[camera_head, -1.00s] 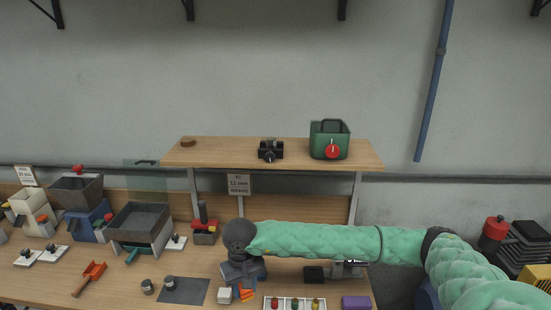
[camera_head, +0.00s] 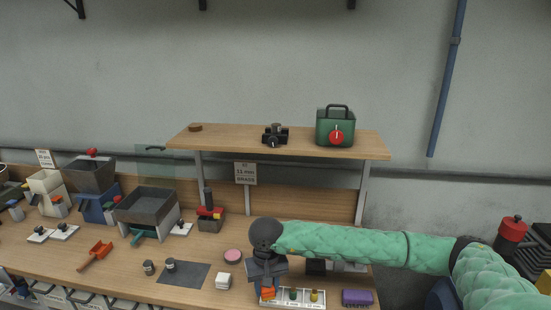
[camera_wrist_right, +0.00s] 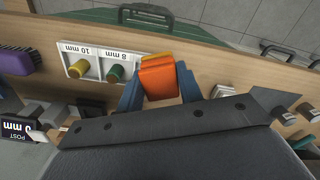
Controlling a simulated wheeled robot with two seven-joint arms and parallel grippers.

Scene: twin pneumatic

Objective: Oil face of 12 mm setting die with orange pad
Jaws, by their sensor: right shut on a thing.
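My right gripper (camera_head: 267,274) is shut on the orange pad (camera_head: 268,293), over the left end of the white die tray (camera_head: 300,304). In the right wrist view the pad (camera_wrist_right: 158,78) sits between my blue fingers. A green die (camera_head: 293,294) and a yellow die (camera_head: 314,296) stand upright in the tray. In the wrist view the green die (camera_wrist_right: 115,74) is nearest the pad, the yellow die (camera_wrist_right: 78,69) farther left; labels 10 mm and 8 mm show. The tray's other end is hidden behind the pad; I cannot tell whether the pad touches a die. My left gripper is out of view.
A purple brush (camera_head: 357,298) lies right of the tray. A white block (camera_head: 223,281) and a pink round thing (camera_head: 233,256) lie left of my gripper. A dark mat (camera_head: 184,286) lies farther left. A shelf (camera_head: 180,142) stands behind, with a sign (camera_head: 245,173) below it.

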